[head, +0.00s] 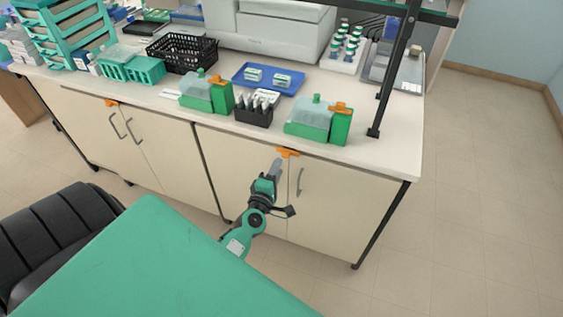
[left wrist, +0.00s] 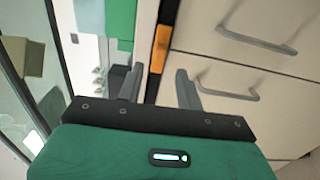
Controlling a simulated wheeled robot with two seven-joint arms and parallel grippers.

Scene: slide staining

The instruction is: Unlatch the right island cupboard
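The right island cupboard (head: 345,195) has two pale doors under the bench top. Its orange latch (head: 288,152) lies across the top of the seam between the doors. My left gripper (head: 277,164) is in front of the doors, just below and left of the latch, pointing up toward it. In the left wrist view the fingers (left wrist: 159,76) are apart with nothing between them, and the latch (left wrist: 161,48) is ahead of the gap, apart from the fingertips. The right door's grey handle (head: 299,182) shows; the left door's handle is hidden in the head view. My right gripper is not in view.
The left cupboard (head: 80,125) has its own orange latch (head: 111,103). On the bench top (head: 390,150) above stand green-and-clear boxes (head: 308,122), a blue tray (head: 268,80) and a black basket (head: 183,52). The floor (head: 480,190) to the right is clear.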

